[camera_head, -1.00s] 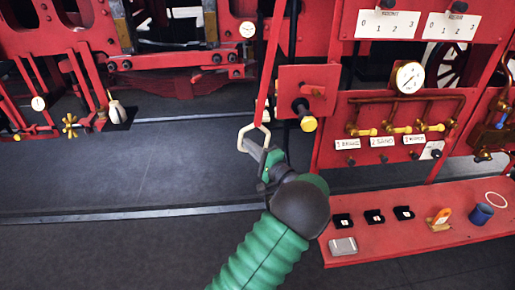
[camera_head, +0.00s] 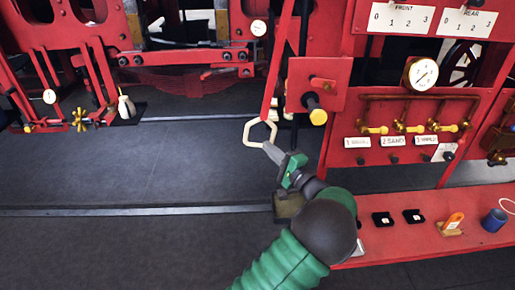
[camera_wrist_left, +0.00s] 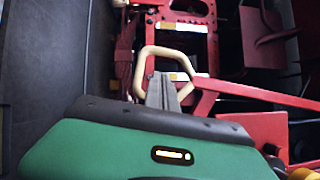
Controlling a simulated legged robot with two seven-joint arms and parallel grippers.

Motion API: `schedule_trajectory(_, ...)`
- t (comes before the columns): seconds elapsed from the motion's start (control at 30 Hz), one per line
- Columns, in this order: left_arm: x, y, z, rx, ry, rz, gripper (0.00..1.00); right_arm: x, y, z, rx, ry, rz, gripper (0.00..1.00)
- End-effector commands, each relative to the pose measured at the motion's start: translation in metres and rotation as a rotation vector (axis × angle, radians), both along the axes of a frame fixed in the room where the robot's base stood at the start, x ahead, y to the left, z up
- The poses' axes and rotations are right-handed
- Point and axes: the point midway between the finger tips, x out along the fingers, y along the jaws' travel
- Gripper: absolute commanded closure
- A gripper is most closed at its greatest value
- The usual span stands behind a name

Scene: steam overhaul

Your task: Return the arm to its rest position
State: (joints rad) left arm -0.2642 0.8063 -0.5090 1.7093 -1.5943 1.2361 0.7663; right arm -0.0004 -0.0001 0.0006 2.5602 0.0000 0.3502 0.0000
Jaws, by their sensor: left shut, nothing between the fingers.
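My left gripper (camera_head: 270,149) is in the middle of the head view, with its green arm coming up from the bottom. Its fingers are shut and hold nothing. The tips are just below and right of a cream loop handle (camera_head: 247,133) at the lower end of a red lever (camera_head: 271,90). In the wrist view the closed fingers (camera_wrist_left: 162,92) overlap the lower part of the loop handle (camera_wrist_left: 147,55); I cannot tell whether they touch it. My right gripper is not in view.
Right of the gripper stands a red panel (camera_head: 340,110) with a gauge (camera_head: 421,74), brass valves and labels. Below it, a red shelf (camera_head: 420,247) carries black boxes, an orange item (camera_head: 454,221) and a blue cup (camera_head: 494,220). Dark open floor (camera_head: 150,170) lies to the left.

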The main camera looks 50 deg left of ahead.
Motion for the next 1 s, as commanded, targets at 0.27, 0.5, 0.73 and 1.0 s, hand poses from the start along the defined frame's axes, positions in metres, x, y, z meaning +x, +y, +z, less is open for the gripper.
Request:
schedule_trajectory(0.27, -0.006, -0.058, -0.007, -0.002, 0.0, -0.006, 1.0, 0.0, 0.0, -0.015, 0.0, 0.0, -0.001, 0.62)
schedule_trajectory(0.5, -0.008, -0.063, -0.009, -0.013, 0.004, -0.001, 1.0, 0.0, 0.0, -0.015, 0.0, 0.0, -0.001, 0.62)
schedule_trajectory(0.73, -0.084, -0.064, -0.099, -0.478, 0.11, 0.133, 1.0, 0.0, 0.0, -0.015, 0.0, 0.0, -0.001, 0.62)
schedule_trajectory(1.0, -0.189, -0.23, -0.204, -1.452, 0.013, 0.115, 1.0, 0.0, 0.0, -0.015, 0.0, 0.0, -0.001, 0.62)
